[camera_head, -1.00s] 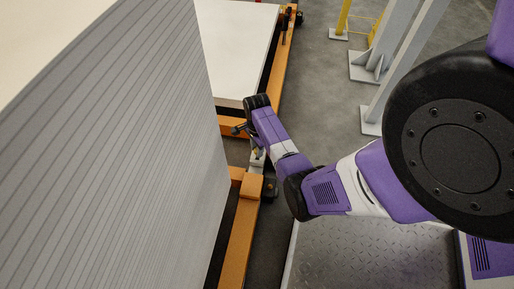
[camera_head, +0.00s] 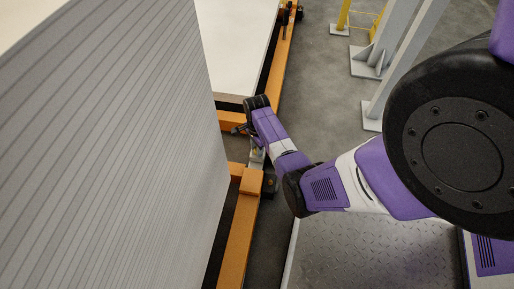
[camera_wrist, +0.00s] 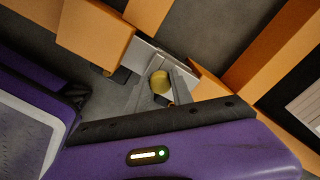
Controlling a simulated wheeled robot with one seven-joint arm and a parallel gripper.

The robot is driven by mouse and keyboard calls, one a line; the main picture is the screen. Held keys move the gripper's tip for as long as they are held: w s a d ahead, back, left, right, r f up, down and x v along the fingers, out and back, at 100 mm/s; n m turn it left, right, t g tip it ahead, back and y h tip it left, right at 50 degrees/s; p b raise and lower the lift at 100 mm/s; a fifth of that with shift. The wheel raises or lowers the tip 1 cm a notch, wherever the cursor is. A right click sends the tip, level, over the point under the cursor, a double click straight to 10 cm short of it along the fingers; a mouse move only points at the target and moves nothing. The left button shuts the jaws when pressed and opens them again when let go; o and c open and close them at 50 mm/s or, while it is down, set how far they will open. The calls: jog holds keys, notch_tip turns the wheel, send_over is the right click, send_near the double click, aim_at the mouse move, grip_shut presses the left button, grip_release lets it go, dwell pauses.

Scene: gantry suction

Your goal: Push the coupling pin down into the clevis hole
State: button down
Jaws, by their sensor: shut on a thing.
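The coupling pin shows in the wrist view as a round, dull-yellow head (camera_wrist: 159,80). My gripper (camera_wrist: 161,91) is shut on it, with a grey finger on each side. The grey metal clevis (camera_wrist: 146,54) lies just behind the pin, between the orange beam ends. The clevis hole and the pin's lower end are hidden, so I cannot tell how deep the pin sits. In the head view my wrist hangs over the gap between the two orange frames, and the pin cannot be made out.
A tall grey ribbed stack (camera_head: 120,150) stands on the near orange frame (camera_head: 240,235), close left of my arm. A second orange frame (camera_head: 286,50) with a pale slab (camera_head: 238,45) lies beyond. Grey posts (camera_head: 385,55) stand at the upper right. Bare floor (camera_head: 325,90) lies between.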

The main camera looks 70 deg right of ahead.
jog(key=shift+f, duration=0.25)
jog(key=c, duration=1)
grip_release()
jog(key=shift+c, duration=0.2)
jog(key=shift+r, duration=0.1)
notch_tip(320, 180, up, 8)
jog(key=p, duration=0.4)
